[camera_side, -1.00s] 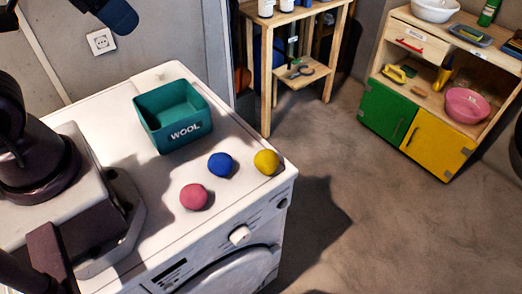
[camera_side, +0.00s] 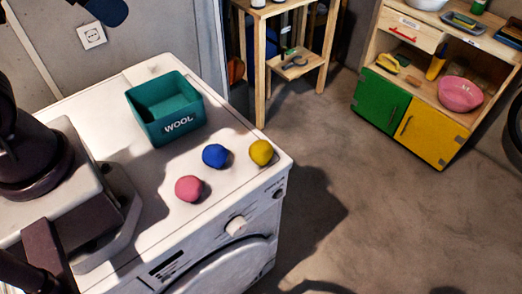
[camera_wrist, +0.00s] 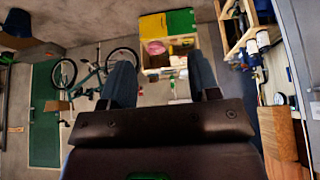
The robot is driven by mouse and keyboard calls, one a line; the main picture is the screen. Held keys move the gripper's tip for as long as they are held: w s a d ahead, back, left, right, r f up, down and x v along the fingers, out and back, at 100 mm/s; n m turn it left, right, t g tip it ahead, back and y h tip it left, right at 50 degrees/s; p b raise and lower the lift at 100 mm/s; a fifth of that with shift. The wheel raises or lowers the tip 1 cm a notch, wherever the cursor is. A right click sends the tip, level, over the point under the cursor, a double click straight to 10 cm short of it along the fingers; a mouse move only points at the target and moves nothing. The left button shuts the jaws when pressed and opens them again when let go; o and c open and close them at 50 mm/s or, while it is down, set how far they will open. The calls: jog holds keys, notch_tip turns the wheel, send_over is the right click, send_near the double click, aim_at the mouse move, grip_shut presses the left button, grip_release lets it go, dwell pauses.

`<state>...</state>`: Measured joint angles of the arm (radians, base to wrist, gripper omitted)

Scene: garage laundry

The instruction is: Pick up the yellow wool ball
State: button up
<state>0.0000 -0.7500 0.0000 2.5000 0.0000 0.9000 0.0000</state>
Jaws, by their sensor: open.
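The yellow wool ball (camera_side: 261,152) rests on top of the white washing machine (camera_side: 100,103), near its right front corner. A blue wool ball (camera_side: 215,156) and a pink wool ball (camera_side: 188,188) lie to its left, apart from it. A teal box marked WOOL (camera_side: 164,126) stands behind them. My gripper (camera_wrist: 161,88) shows in the wrist view with its two fingers apart and nothing between them. It faces out across the room, and no ball shows in that view. In the side view the fingers are not clearly visible.
A wooden shelf stand (camera_side: 290,66) stands behind the machine. A toy kitchen unit (camera_side: 420,100) with green and yellow doors is at the right. A bicycle (camera_wrist: 95,72) shows in the wrist view. The washing machine's front edge lies close to the balls.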

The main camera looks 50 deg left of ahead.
jog(key=shift+o, duration=0.2)
jog(key=shift+o, duration=0.7)
jog(key=shift+d, duration=0.1)
